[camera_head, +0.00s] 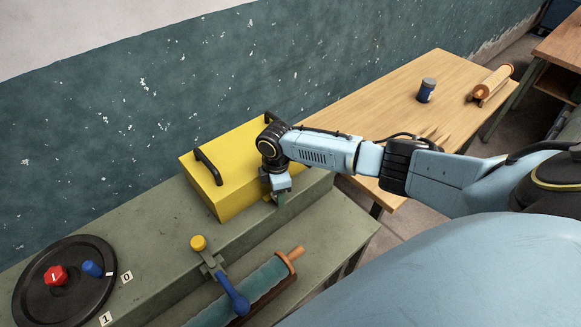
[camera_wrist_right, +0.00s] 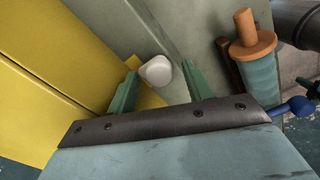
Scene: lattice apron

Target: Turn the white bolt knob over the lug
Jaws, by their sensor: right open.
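The white bolt knob (camera_wrist_right: 157,71) shows in the right wrist view as a rounded cap beside the yellow box (camera_wrist_right: 40,85). My right gripper (camera_wrist_right: 160,67) is open, with one green finger on each side of the knob in the picture. A gap shows between the knob and the right finger; I cannot tell whether the left finger touches it. In the head view my right gripper (camera_head: 279,196) points down at the front right end of the yellow box (camera_head: 233,160) and hides the knob. The lug cannot be made out. My left gripper is not in view.
On the green bench (camera_head: 150,220) are a black disc (camera_head: 85,305) with red and blue knobs, and a yellow-tipped lever (camera_head: 214,268) with a blue handle. A teal roller (camera_head: 255,287) lies in front.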

